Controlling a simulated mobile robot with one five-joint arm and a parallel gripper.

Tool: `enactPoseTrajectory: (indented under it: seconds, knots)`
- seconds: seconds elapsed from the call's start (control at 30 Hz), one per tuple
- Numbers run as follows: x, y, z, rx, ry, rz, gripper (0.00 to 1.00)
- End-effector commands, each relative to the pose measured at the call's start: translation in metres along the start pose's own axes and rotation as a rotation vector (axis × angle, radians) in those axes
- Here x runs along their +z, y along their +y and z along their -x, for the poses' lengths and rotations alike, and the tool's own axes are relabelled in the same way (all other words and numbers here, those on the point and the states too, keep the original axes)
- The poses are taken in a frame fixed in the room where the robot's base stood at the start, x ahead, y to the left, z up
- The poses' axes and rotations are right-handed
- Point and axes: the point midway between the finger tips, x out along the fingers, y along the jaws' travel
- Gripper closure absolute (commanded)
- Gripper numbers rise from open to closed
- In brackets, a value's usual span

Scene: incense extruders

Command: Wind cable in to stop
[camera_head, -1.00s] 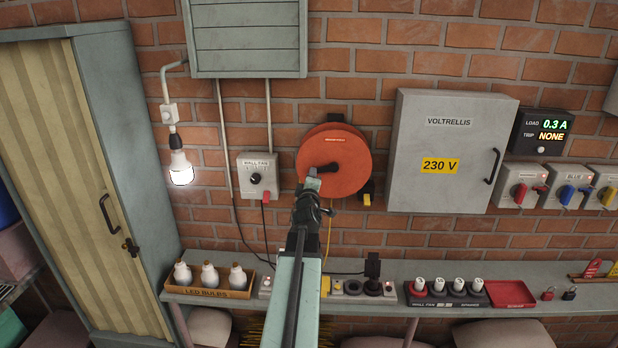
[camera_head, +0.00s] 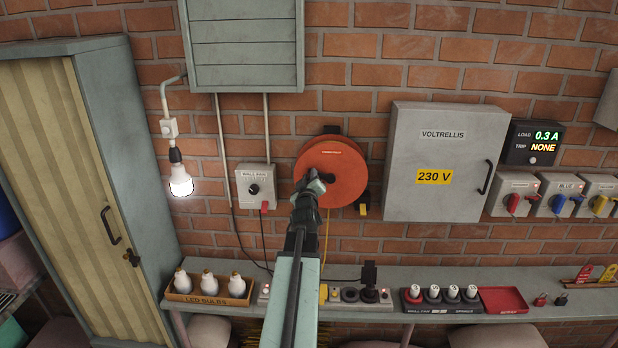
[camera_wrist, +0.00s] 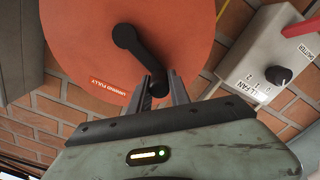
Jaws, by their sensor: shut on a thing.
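The orange cable reel (camera_head: 345,172) hangs on the brick wall, and it fills the upper part of the wrist view (camera_wrist: 90,50). A black crank (camera_wrist: 128,45) runs from its hub toward my fingers. My gripper (camera_head: 316,183) is in front of the reel's face, at its left-centre in the head view. In the wrist view my gripper (camera_wrist: 163,92) has its two fingers shut on the crank's knob. In the head view my arm hides the crank and part of the reel. A yellow cable (camera_head: 327,235) hangs below the reel; its plug end (camera_head: 362,209) is uncertain.
A wall fan switch (camera_head: 254,185) sits left of the reel, and a grey cabinet (camera_head: 440,160) marked 230 V sits right. A lit bulb (camera_head: 181,182) hangs at left. Below, a shelf (camera_head: 400,335) carries bulbs, sockets and a red tray (camera_head: 503,299).

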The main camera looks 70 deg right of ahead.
Motion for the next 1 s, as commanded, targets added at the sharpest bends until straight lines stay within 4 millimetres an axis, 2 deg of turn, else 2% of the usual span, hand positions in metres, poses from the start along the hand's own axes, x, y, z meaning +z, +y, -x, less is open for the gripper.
enactPoseTrajectory:
  seconds: [0.47,0.5,0.57,0.87,1.0]
  knots:
    - [0.002,0.001,0.0,0.0,-0.006,-0.014,1.0]
    - [0.002,0.001,0.0,0.0,-0.006,-0.014,0.69]
    - [0.002,0.001,0.0,-0.001,-0.005,-0.014,0.55]
    - [0.0,0.001,0.001,0.0,-0.003,-0.013,0.55]
    - [0.008,0.01,0.008,0.011,-0.012,-0.013,0.55]
